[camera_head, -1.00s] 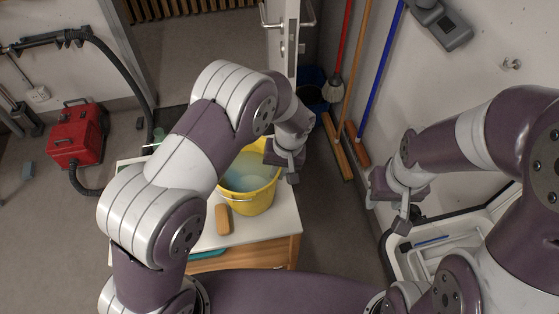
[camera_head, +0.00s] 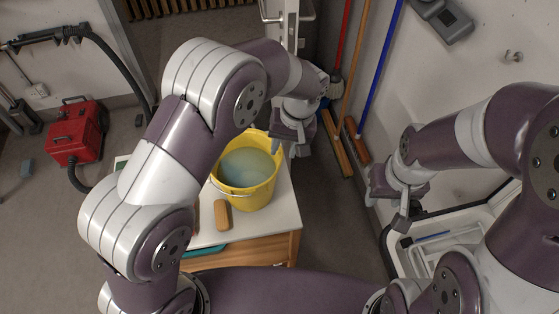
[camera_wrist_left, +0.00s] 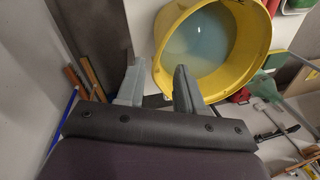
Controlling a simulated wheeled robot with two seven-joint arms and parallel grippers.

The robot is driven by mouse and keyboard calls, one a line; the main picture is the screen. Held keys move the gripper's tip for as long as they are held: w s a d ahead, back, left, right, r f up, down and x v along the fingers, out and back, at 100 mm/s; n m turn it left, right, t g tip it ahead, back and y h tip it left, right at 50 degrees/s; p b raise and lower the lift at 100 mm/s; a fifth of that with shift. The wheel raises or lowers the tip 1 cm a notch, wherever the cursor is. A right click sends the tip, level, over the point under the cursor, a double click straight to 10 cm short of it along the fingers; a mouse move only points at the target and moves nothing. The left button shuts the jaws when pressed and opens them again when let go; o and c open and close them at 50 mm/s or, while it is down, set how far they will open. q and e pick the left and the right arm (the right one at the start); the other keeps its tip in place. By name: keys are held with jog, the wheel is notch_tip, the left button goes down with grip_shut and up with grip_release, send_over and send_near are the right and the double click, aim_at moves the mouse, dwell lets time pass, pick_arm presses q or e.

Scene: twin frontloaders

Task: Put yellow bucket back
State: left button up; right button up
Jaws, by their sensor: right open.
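The yellow bucket (camera_head: 247,199) stands upright on a small white-topped cabinet in the head view, with cloudy liquid inside. My left gripper (camera_head: 290,143) is at the bucket's far right side, near its rim. In the left wrist view the bucket (camera_wrist_left: 247,84) is close ahead, and the two fingers of my left gripper (camera_wrist_left: 158,88) are apart. One finger overlaps the bucket's inside and the other lies outside its rim; I cannot tell whether either touches. My right gripper (camera_head: 388,208) is open and empty, right of the cabinet.
An orange-brown sponge or brush (camera_head: 222,214) lies on the cabinet top (camera_head: 276,222) in front of the bucket. A red toolbox-like machine (camera_head: 76,132) is on the floor at left. Brooms (camera_head: 340,145) lean on the right wall. A white open-topped unit (camera_head: 480,222) stands at right.

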pick_arm(q)
jog(key=s+a+r+h, duration=0.1)
jog(key=s+a+r, duration=0.1)
jog(key=s+a, duration=0.5)
jog(key=s+a+r+t+h+p, duration=0.1)
jog(key=s+a+r, duration=0.2)
jog(key=s+a, duration=0.4)
jog(key=shift+a+r+p, duration=0.3)
jog(key=shift+a+r, duration=0.05)
jog(key=shift+a, duration=0.65)
